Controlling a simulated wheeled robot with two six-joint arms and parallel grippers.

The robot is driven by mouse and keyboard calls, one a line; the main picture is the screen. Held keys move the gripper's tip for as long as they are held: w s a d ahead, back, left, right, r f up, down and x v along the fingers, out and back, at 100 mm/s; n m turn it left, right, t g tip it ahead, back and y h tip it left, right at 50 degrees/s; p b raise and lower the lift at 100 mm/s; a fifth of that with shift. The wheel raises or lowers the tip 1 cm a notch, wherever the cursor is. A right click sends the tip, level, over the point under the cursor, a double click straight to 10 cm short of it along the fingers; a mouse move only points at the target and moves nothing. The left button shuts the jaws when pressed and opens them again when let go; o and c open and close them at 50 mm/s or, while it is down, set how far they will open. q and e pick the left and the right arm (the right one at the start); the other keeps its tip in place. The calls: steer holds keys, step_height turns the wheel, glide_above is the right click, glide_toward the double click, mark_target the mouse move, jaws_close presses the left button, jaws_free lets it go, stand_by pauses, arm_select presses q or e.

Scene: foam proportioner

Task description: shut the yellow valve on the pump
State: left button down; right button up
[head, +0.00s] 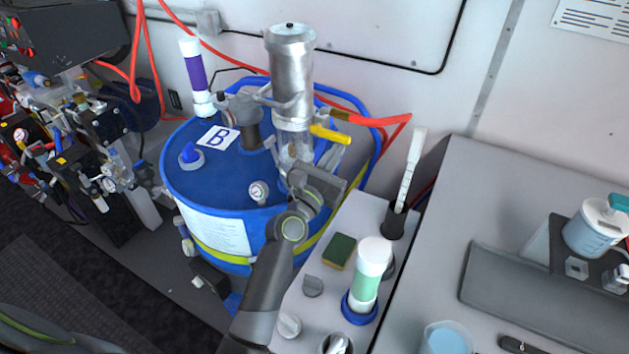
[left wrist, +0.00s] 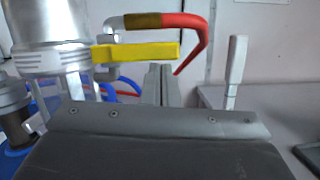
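The yellow valve handle (head: 330,134) sticks out to the right from the side of the metal pump (head: 291,80) on the blue drum. In the left wrist view the yellow handle (left wrist: 137,52) lies roughly level, just above my fingers. My left gripper (head: 340,168) is just below the handle in the head view. Its fingers (left wrist: 162,72) look closed together with nothing between them. I cannot tell for sure whether they touch the handle; a small gap seems to show. My right gripper is not in view.
The blue drum (head: 188,200) has a label B and a gauge (head: 259,191) on top. A red hose (head: 375,120) runs from the pump beside the handle. A grey counter at the right holds a white-and-green bottle (head: 369,275), a sponge (head: 339,251) and a tall white tool (head: 411,165).

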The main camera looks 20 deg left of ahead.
arm_select(q)
steer(key=b+v, duration=0.5)
steer(key=v, duration=1.2)
steer(key=s+a+f+m+g, duration=0.1)
steer(key=s+f+m+g, duration=0.35)
steer(key=f+m, duration=0.4)
steer(key=s+a+f+m+g, duration=0.1)
steer(key=s+f+m+g, duration=0.4)
steer(key=m, duration=0.6)
steer(key=s+a+f+m+g+y, duration=0.65)
steer(key=s+a+m, duration=0.5)
steer(key=s, duration=0.25)
step_height(320, 180, down, 26)
steer(key=a+g, duration=0.1)
steer(key=g, duration=0.1)
steer(key=s+d+f+g, duration=0.1)
steer(key=s+f, duration=1.3)
steer(key=f, duration=0.1)
steer(key=shift+s+f+m+h, duration=0.25)
steer(key=shift+f+m+h, duration=0.05)
steer(key=shift+h, duration=0.15)
steer(key=shift+w+d, duration=0.1)
steer(key=shift+d, duration=0.05)
